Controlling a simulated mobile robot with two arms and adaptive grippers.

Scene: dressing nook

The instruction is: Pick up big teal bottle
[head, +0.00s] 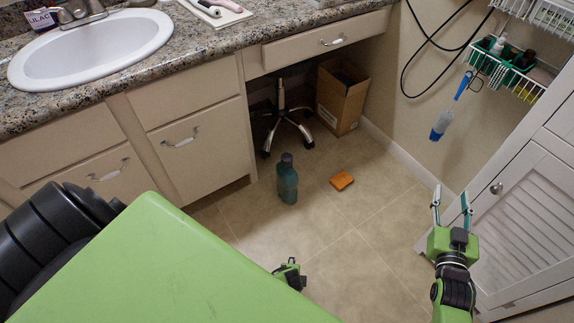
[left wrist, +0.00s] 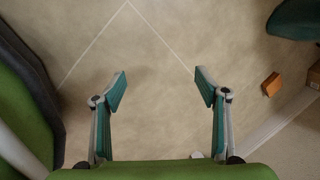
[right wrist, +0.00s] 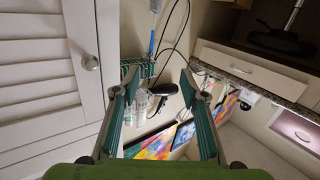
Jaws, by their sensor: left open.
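The big teal bottle (head: 287,182) stands upright on the tiled floor in front of the vanity. What looks like part of it shows at the top right of the left wrist view (left wrist: 296,19). My left gripper (left wrist: 160,82) is open and empty over bare floor, with the bottle off to its right in that view. In the head view only a small part of the left gripper shows past my green body. My right gripper (head: 451,195) is open and empty near the louvered door, apart from the bottle. It also shows in the right wrist view (right wrist: 158,80).
An orange block (head: 342,181) lies on the floor right of the bottle. A cardboard box (head: 340,98) and a wheeled chair base (head: 287,125) stand under the counter. The louvered cabinet (head: 525,205) stands close to my right gripper. The floor in front of the bottle is clear.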

